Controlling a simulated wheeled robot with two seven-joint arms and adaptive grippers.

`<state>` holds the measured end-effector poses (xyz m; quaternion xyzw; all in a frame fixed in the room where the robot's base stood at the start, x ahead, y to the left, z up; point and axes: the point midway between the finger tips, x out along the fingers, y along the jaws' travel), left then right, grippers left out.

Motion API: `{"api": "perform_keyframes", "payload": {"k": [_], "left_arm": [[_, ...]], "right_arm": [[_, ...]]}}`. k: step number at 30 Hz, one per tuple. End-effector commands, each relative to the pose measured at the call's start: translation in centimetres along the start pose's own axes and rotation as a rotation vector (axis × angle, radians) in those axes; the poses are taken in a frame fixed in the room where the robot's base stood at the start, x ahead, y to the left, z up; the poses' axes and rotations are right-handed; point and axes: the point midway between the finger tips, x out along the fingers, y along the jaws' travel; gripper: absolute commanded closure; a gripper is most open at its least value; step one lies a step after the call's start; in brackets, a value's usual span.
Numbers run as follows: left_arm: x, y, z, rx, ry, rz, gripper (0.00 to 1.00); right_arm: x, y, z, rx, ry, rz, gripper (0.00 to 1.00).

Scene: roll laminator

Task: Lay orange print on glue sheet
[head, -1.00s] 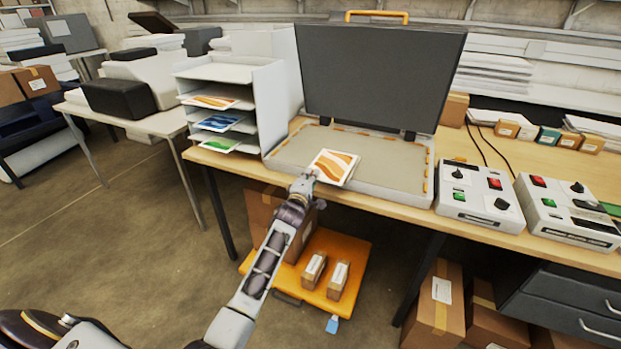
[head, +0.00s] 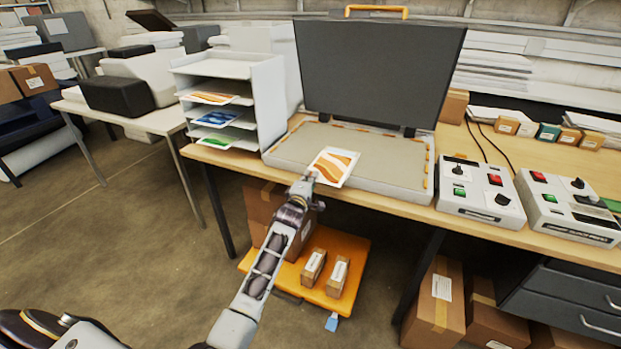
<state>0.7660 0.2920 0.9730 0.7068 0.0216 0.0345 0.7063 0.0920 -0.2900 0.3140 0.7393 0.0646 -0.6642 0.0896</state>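A white print with orange waves (head: 335,165) is over the front middle of the open press bed (head: 385,170), its near corner reaching past the bed's front edge. My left gripper (head: 309,178) is at the print's near left corner and appears shut on it. The fingertips are small here, and I cannot tell whether the print touches the bed. The bed has a grey-beige surface with orange marks along its edges; I cannot make out a separate glue sheet on it. My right gripper is not in view.
The dark lid (head: 375,75) stands open behind the bed. A white rack (head: 262,105) at left holds another orange print (head: 214,97), a blue print (head: 218,118) and a green print (head: 213,141). Control boxes (head: 480,192) stand right of the bed. An orange cart (head: 345,245) is below.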

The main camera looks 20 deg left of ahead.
Motion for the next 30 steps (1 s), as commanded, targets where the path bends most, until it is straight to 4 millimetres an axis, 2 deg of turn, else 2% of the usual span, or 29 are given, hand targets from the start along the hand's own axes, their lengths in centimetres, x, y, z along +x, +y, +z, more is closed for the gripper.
{"api": "perform_keyframes", "payload": {"k": [26,30], "left_arm": [[0.0,-0.2,0.0,-0.001,0.000,0.001,1.00],[0.0,-0.2,0.0,-0.001,0.000,0.001,0.81]], "right_arm": [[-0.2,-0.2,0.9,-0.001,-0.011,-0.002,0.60],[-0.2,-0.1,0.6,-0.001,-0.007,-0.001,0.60]]}}
